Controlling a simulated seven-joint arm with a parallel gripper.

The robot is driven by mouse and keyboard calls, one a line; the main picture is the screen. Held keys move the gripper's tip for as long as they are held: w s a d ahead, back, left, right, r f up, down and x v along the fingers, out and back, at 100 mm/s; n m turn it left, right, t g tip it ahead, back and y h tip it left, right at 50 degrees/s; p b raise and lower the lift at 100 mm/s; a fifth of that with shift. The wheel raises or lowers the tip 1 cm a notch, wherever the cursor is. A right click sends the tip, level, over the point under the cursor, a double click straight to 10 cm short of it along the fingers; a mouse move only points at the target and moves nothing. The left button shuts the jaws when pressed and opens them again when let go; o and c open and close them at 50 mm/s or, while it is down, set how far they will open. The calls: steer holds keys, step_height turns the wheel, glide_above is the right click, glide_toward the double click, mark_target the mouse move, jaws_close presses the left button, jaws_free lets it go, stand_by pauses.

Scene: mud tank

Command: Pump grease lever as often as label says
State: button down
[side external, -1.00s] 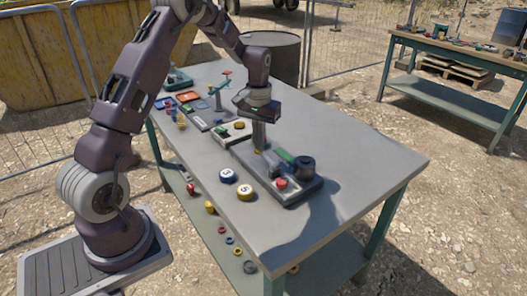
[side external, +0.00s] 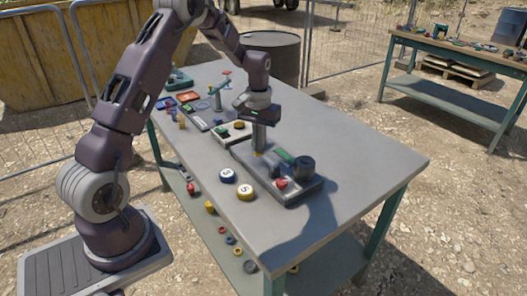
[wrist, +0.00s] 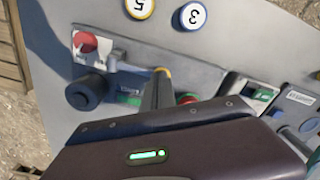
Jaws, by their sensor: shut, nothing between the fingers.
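My gripper (side external: 259,150) is shut and empty, pointing down over the back left part of a grey control box (side external: 300,199) on the table. In the wrist view its fingers (wrist: 161,76) end by a small yellow part of the box; I cannot tell whether they touch it. No pump-count label is readable.
Two round discs, a blue-rimmed "3" (side external: 227,176) and a yellow-rimmed "5" (side external: 245,193), lie left of the box. The table's right side (side external: 365,160) is clear.

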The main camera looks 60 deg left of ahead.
steer(key=shift+f, duration=0.5)
steer(key=shift+r, duration=1.7)
steer(key=shift+f, duration=0.15)
steer(key=shift+f, duration=1.55)
steer(key=shift+r, duration=1.7)
steer(key=shift+f, duration=0.15)
